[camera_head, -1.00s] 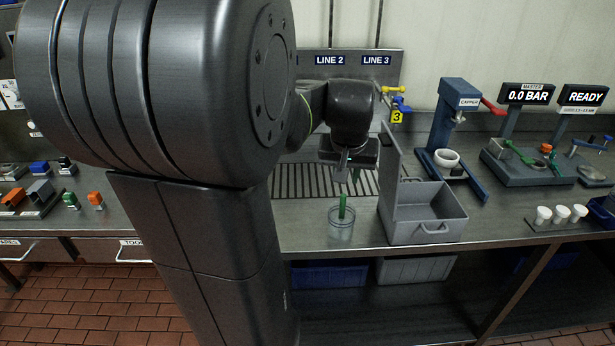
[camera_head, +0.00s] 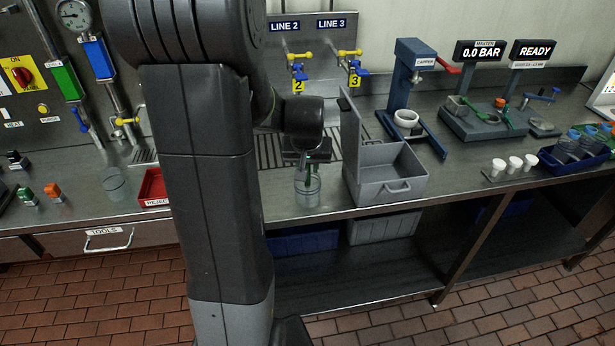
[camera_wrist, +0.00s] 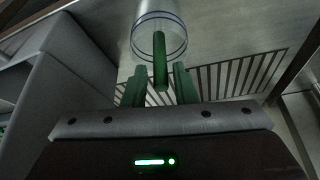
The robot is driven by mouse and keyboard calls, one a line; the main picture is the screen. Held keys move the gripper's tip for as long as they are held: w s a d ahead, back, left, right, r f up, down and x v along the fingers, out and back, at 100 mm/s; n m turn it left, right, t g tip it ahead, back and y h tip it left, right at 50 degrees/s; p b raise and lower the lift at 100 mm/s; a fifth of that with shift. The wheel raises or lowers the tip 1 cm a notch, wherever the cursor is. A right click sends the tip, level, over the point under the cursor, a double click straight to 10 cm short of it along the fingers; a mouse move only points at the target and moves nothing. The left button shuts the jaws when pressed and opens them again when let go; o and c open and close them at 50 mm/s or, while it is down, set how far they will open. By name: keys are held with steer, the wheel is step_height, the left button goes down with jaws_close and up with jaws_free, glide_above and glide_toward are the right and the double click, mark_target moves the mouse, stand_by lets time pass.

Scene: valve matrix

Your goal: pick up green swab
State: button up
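The green swab (camera_head: 309,174) stands in a clear jar (camera_head: 308,193) on the steel counter, left of the grey box. My gripper (camera_head: 308,160) is right above the jar, close to the swab's top. In the wrist view, the swab (camera_wrist: 160,62) sticks out of the round mouth of the jar (camera_wrist: 158,22) toward me. The fingertips of my gripper (camera_wrist: 158,84) are apart, one on each side of the swab's near end, with gaps beside it. The swab's lower part is seen only through the jar wall.
The grey box (camera_head: 386,186), its lid raised, stands close to the right of the jar. A red tray (camera_head: 153,188) and another clear jar (camera_head: 115,184) are to the left. A capper (camera_head: 412,95) and small white cups (camera_head: 514,164) are to the right.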

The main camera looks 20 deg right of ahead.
mark_target(308, 181)
steer(key=shift+x, duration=1.25)
jaws_close()
